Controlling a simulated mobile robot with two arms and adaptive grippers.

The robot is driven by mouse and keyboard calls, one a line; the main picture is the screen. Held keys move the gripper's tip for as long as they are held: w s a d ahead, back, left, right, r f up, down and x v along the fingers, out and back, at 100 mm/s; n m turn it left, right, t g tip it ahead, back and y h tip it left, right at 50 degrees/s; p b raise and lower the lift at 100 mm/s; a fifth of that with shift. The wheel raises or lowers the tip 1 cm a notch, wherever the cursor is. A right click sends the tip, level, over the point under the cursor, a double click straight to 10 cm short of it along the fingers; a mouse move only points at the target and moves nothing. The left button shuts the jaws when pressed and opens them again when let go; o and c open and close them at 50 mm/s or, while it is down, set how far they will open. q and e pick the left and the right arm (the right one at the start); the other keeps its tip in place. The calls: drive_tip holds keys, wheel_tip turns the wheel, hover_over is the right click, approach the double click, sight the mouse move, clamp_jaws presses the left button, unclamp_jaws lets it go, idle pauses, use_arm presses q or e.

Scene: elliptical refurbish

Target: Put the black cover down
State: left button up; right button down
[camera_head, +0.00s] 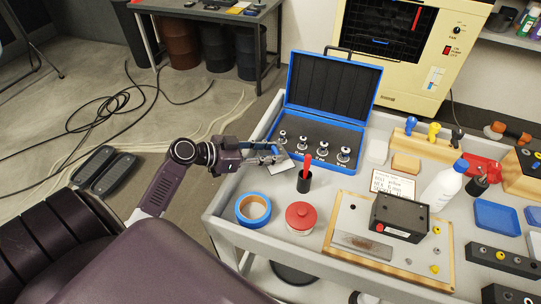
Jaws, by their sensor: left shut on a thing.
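A black box (399,217) with a red button sits on a wood-edged metal board (345,218). My right gripper is not in view.
A cream oven (413,50) stands behind.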

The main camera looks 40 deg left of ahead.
use_arm(q)
drive_tip(key=shift+f, duration=0.95)
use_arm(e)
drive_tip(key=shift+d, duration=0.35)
use_arm(q)
drive_tip(key=shift+f+b, duration=0.3)
drive_tip(key=shift+b, duration=0.1)
drive_tip(key=o, duration=1.2)
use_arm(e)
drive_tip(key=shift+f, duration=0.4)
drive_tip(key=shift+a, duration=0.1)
